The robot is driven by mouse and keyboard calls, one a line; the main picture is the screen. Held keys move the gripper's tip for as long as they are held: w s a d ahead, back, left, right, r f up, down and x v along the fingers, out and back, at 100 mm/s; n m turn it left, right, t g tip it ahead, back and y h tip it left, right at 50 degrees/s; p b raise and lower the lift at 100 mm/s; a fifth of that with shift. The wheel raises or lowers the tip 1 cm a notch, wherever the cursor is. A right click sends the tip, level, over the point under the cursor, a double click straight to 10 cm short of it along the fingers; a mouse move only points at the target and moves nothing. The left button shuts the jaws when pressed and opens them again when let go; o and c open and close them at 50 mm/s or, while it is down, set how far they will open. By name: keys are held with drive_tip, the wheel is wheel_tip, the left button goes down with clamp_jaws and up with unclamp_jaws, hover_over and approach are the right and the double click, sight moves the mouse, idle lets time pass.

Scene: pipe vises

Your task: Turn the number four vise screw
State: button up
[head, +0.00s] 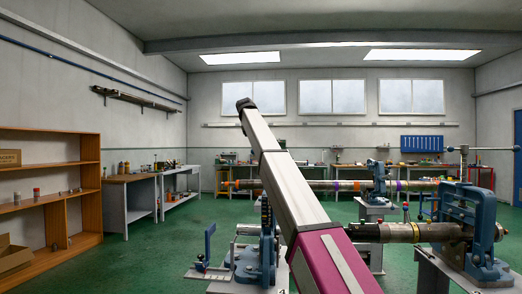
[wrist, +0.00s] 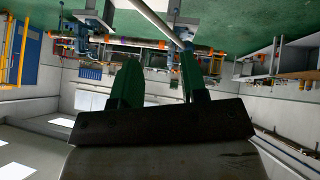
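In the head view a blue vise (head: 262,255) stands low at the centre, partly hidden behind my arm. A small mark like a 4 shows at the bottom picture edge near it; I cannot tell for sure which vise it labels. A larger blue vise (head: 484,240) stands at the right, around a grey pipe (head: 400,232), with a horizontal bar handle (head: 490,149) on its upright screw. In the wrist view, which is upside down, my gripper (wrist: 159,80) has two green fingers spread apart with nothing held between them. It is away from the vises; the head view does not clearly show it.
A long pipe with coloured bands (head: 330,186) crosses behind, with another blue vise (head: 377,182) on it. A wooden shelf (head: 50,190) stands at the left and workbenches (head: 130,195) line the walls. Green floor (head: 150,255) is clear at the left.

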drive_tip(key=s+d+r+n+g+y, duration=0.2)
drive_tip(key=s+d+r+n, duration=0.1)
drive_tip(key=d+r+n, duration=0.1)
drive_tip(key=x, duration=1.1)
drive_tip(key=shift+s+a+f, duration=0.15)
drive_tip(key=shift+a+f, duration=0.1)
drive_tip(key=shift+a, duration=0.1)
drive_tip(key=shift+c, duration=0.3)
clamp_jaws()
drive_tip(key=shift+d, duration=0.1)
